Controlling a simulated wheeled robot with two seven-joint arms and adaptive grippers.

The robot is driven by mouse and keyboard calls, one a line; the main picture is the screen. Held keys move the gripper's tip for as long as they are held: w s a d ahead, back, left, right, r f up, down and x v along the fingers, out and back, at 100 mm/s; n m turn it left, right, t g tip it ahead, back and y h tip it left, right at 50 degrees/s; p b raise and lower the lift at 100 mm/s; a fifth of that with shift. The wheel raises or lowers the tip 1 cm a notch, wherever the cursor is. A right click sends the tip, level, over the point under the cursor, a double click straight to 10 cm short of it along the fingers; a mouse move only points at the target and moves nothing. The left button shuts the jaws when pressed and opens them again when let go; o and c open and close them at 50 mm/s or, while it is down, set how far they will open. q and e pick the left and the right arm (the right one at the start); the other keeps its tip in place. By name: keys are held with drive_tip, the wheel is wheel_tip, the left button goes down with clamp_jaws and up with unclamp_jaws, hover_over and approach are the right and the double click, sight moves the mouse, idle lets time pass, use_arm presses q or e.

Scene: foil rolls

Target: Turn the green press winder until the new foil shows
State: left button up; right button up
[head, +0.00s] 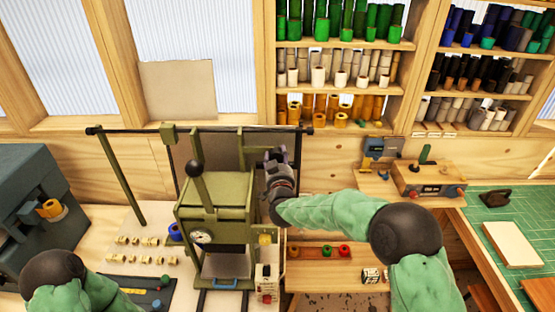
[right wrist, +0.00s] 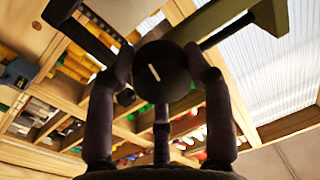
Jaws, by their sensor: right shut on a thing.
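The olive-green press (head: 213,215) stands on the bench left of centre, with a black ball-ended lever and a round gauge. My right gripper (head: 277,160) is at the upper right of the press, by its overhead frame. In the right wrist view, the right gripper (right wrist: 160,80) is shut on a dark round winder knob (right wrist: 172,62), fingers on both sides. A short white mark on the knob's face leans slightly off vertical. I cannot make out the foil at the winder. My left arm shows at the bottom left; its gripper is out of view.
Small brass pieces (head: 145,241) lie on the bench left of the press. A tray of coloured rolls (head: 318,251) lies to its right, below my right forearm. Shelves of foil rolls (head: 340,67) stand behind. A green cutting mat (head: 490,225) is at right.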

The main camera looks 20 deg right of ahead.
drive_tip(key=m+b, duration=0.2)
drive_tip(key=b, duration=0.1)
drive_tip(key=m+b, duration=0.2)
drive_tip(key=b, duration=0.2)
drive_tip(key=m+b, duration=0.3)
drive_tip(key=b, duration=0.1)
drive_tip(key=shift+a+f+t, duration=0.1)
drive_tip(key=shift+f+t, duration=0.2)
drive_tip(key=shift+f, duration=0.1)
drive_tip(key=m+b, duration=0.4)
drive_tip(key=b, duration=0.1)
drive_tip(key=m+h+b, duration=0.1)
drive_tip(key=m+b, duration=0.3)
drive_tip(key=shift+m+h+b, duration=0.3)
drive_tip(key=shift+b, duration=0.1)
drive_tip(key=shift+r+m+h+b, duration=0.2)
drive_tip(key=shift+m+h+b, duration=0.1)
drive_tip(key=shift+m+b, duration=1.8)
drive_tip(key=shift+m, duration=0.5)
drive_tip(key=o, duration=1.1)
drive_tip(key=shift+r, duration=0.1)
drive_tip(key=shift+o, duration=0.2)
drive_tip(key=v, duration=1.2)
